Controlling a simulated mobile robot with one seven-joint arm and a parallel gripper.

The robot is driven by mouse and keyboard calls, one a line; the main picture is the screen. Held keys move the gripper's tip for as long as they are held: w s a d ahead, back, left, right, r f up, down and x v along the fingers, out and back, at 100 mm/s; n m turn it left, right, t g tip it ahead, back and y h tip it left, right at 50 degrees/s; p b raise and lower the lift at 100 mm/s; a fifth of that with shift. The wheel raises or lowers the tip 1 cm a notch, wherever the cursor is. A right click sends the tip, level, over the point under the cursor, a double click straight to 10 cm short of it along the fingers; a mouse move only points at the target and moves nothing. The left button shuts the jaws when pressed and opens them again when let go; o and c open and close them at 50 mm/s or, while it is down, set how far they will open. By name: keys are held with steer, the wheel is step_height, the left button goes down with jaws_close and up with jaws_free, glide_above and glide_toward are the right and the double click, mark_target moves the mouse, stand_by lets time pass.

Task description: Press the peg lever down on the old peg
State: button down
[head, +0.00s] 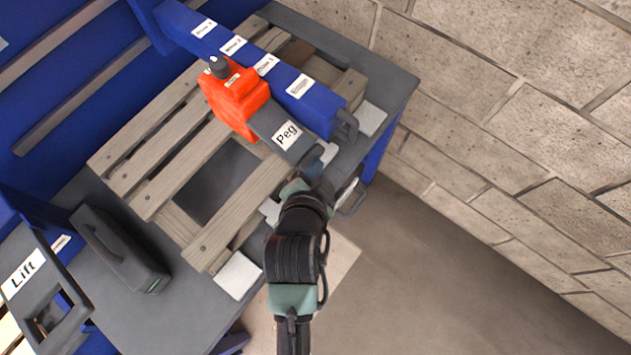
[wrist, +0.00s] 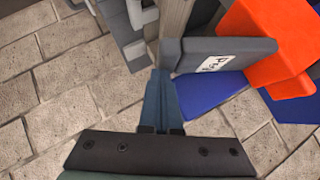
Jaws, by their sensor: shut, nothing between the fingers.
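The grey lever labelled "Peg" (head: 273,126) sticks out from an orange block (head: 236,98) with a dark knob on top, on the blue beam. It also shows in the wrist view, where its grey bar (wrist: 195,55) runs right to the orange block (wrist: 265,40). My gripper (head: 316,168) is at the lever's outer end, and its fingers (wrist: 158,92) are shut and empty. In the wrist view the fingertips lie just beside the lever's free end; I cannot tell whether they touch it. I cannot make out the old peg itself.
A wooden pallet (head: 160,148) with a square gap lies on the grey table (head: 390,75). The blue beam (head: 315,108) with several labels crosses it. A dark box with a handle (head: 120,255) and a "Lift" panel (head: 40,293) stand at lower left. A block wall (head: 510,130) is at right.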

steer(key=d+b+v, duration=0.1)
steer(key=b+v, duration=0.1)
steer(key=v, duration=0.9)
steer(key=shift+w+r, duration=0.2)
steer(key=shift+r, duration=0.05)
